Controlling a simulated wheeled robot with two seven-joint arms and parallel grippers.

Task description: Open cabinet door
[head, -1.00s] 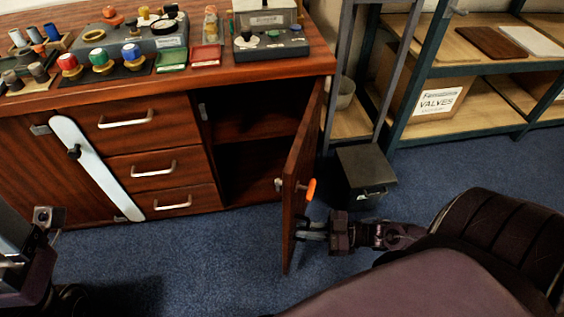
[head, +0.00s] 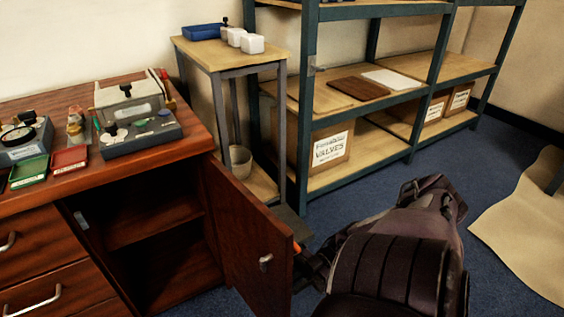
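The wooden cabinet (head: 30,202) stands at the left in the head view. My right arm reaches in from the lower right to the far side of the door. The door hides the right gripper's fingers, so I cannot see whether they touch it. My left gripper is out of the picture.
A small side table (head: 230,60) and a green metal shelf rack (head: 302,130) stand behind the door. A valves box (head: 332,150) sits on the rack. Instruments (head: 140,130) crowd the cabinet top. Blue carpet (head: 480,165) is clear at the right, beside a beige mat (head: 525,215).

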